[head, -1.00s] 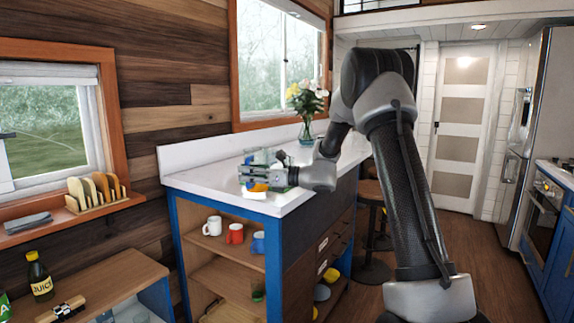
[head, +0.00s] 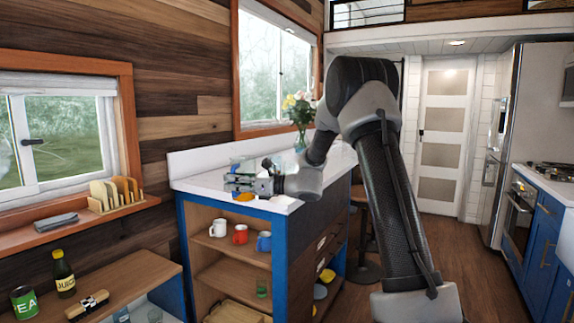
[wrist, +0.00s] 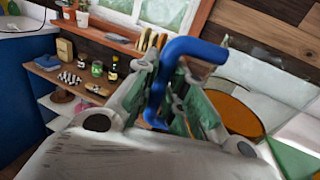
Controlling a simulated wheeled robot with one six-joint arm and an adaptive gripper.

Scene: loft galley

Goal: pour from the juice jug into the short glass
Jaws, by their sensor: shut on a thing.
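In the wrist view, my gripper (wrist: 165,98) is shut on the blue handle (wrist: 192,48) of the juice jug. The jug's clear body with orange juice (wrist: 232,110) shows just right of the fingers, partly cut off by the picture edge. In the head view, my gripper (head: 240,184) is at the front left of the white counter, with an orange patch of juice (head: 243,197) just below the fingers. The jug's outline is hard to make out there, and I cannot tell whether it touches the counter. I cannot pick out the short glass with certainty.
The white counter (head: 205,180) has a flower vase (head: 301,118) farther back. Mugs (head: 240,234) and a greenish glass (head: 262,288) stand on the shelves below.

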